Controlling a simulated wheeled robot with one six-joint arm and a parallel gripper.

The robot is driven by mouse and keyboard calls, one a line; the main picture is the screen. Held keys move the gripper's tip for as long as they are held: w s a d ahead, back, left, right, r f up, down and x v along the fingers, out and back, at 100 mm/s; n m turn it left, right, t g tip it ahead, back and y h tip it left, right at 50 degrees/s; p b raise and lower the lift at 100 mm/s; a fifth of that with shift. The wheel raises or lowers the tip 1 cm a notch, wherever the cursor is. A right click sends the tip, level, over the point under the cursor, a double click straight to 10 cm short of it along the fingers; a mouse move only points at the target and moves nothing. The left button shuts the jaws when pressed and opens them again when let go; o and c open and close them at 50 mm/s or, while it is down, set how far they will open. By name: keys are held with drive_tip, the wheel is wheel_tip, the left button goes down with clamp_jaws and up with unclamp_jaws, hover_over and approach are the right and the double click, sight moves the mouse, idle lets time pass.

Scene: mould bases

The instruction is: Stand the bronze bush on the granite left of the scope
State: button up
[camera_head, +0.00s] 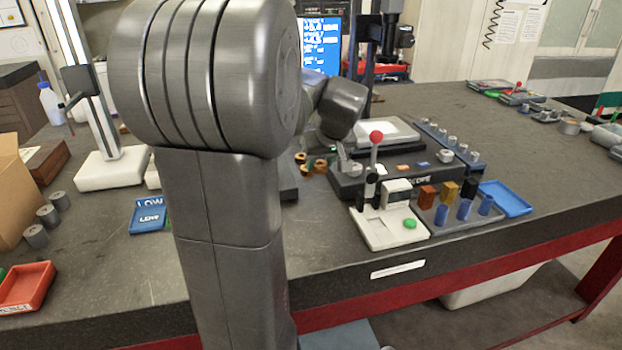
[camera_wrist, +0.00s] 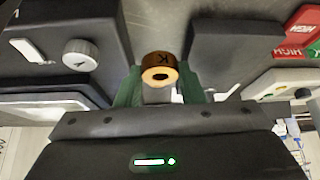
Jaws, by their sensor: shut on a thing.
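The bronze bush (camera_wrist: 159,66), a short ring with a dark letter on its side and a hole in its end, is between the green fingers of my gripper (camera_wrist: 160,84) in the wrist view. The gripper is shut on it. The scope (camera_head: 372,185) is a low black unit with white lettering in the head view, right of my arm. Small bronze-coloured pieces (camera_head: 320,165) show just left of it. My arm hides most of the gripper and part of the area left of the scope. The dark speckled granite top (camera_head: 120,270) spreads around it. Whether the bush touches anything below is unclear.
A white box with a red-knobbed lever (camera_head: 385,228) stands in front of the scope. A blue LOW tray (camera_head: 149,216), grey cylinders (camera_head: 47,215) and a red tray (camera_head: 27,288) are at left. In the wrist view, dark blocks flank the bush.

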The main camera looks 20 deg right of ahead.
sight(318, 196)
drive_tip(key=shift+f, duration=4.2)
drive_tip(key=o, duration=0.7)
drive_tip(key=shift+o, duration=0.4)
drive_tip(key=shift+s, duration=0.1)
drive_tip(key=shift+r, duration=0.25)
drive_tip(key=v, duration=1.1)
drive_tip(key=shift+s+r, duration=0.2)
drive_tip(key=shift+r, duration=0.15)
